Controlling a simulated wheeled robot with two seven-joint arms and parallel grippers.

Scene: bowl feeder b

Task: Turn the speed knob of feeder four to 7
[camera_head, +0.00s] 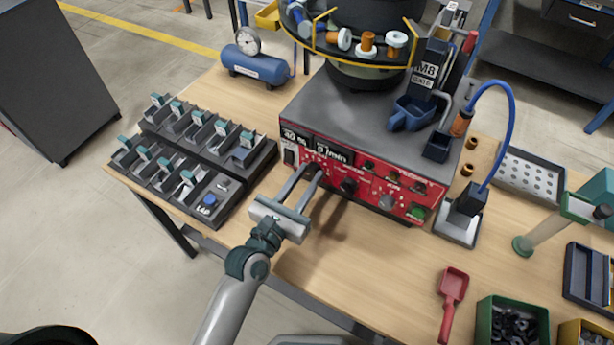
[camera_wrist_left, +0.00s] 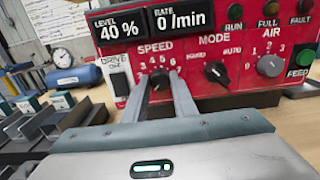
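The feeder's red control panel (camera_head: 350,178) faces me on the front of the grey base. The black speed knob (camera_wrist_left: 158,78) sits under the word SPEED in the wrist view, with a numbered scale around it. My left gripper (camera_head: 308,170) reaches the panel at this knob. Its two fingers are apart, one on each side of the knob in the wrist view (camera_wrist_left: 159,82); I cannot tell whether they touch it. The knob's exact setting is too small to read. The displays (camera_wrist_left: 178,18) read LEVEL 40 % and RATE 0/min. My right gripper is not in view.
The drive switch (camera_wrist_left: 120,84) is left of the speed knob, and the mode knob (camera_wrist_left: 217,72) and air knob (camera_wrist_left: 270,65) are to its right. A black sorting tray (camera_head: 236,170) stands left of the feeder. A red scoop (camera_head: 453,285) lies at front right.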

